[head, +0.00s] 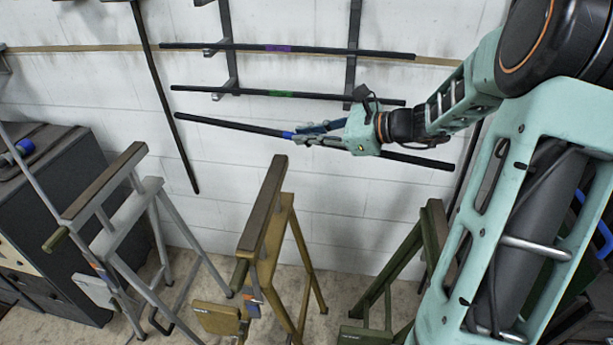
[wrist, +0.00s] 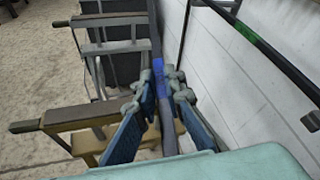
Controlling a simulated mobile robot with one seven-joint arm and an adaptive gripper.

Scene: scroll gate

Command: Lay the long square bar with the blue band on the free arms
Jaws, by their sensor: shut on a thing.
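The long dark bar with the blue band (head: 235,125) is in my gripper (head: 302,134), in front of the wall and apart from it. It slants in the head view, left end higher, right end past my wrist. In the wrist view the bar (wrist: 155,35) runs between both blue finger pads of my gripper (wrist: 164,92), shut around it by the blue band. The wall rack has two dark uprights (head: 352,45) with short arms. A purple-banded bar (head: 340,50) and a green-banded bar (head: 340,98) lie on arms. An arm at the top edge (head: 203,2) shows no bar.
A grey trestle (head: 150,190), an ochre trestle (head: 266,205) and a green trestle (head: 395,265) stand below. A dark cabinet (head: 60,175) is at the left. A thin dark pole (head: 165,100) leans on the wall. The wall below the held bar is mostly clear.

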